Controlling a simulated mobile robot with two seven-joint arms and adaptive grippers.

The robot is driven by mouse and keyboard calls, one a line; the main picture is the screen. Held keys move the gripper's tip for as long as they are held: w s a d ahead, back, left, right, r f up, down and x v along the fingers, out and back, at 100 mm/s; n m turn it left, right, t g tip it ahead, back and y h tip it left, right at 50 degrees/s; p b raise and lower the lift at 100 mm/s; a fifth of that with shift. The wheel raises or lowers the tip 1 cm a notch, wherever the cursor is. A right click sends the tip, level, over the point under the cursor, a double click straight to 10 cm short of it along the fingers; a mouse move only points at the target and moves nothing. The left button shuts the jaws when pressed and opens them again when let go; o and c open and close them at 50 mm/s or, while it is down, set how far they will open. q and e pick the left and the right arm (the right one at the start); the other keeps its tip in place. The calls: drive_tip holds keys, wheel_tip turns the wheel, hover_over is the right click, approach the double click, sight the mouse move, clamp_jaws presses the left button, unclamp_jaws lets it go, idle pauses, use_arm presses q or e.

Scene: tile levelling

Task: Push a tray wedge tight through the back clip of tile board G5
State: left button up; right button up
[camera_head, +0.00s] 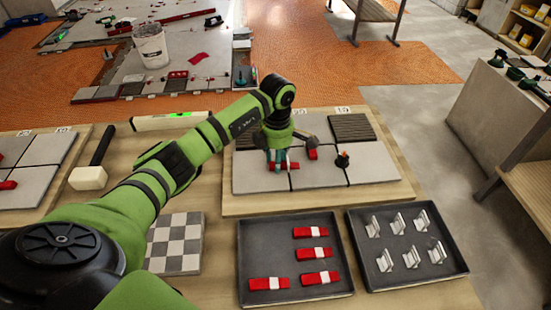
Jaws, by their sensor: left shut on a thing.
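My left gripper (277,158) reaches down over the tile board (240,208), its fingers shut on a red-and-white wedge (290,166) low at the tile joint. The clip there is mostly hidden by the fingers, so I cannot tell how far through it the wedge sits. Another red wedge (312,154) shows just right of the gripper. The board's labels are too small to read surely. The wedge tray (262,238) in front holds several red-and-white wedges. My right gripper is not in view.
A tray of white clips (432,275) is at front right. A mallet (90,176), a level (170,121) and a checkered tile sample (174,243) lie left. A bucket (151,46) stands beyond.

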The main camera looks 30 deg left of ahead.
use_arm(q)
drive_tip(key=shift+w+d+r, duration=0.1)
drive_tip(key=shift+w+r, duration=0.05)
drive_tip(key=o, duration=0.9)
drive_tip(key=shift+r, duration=0.1)
drive_tip(key=shift+d, duration=0.1)
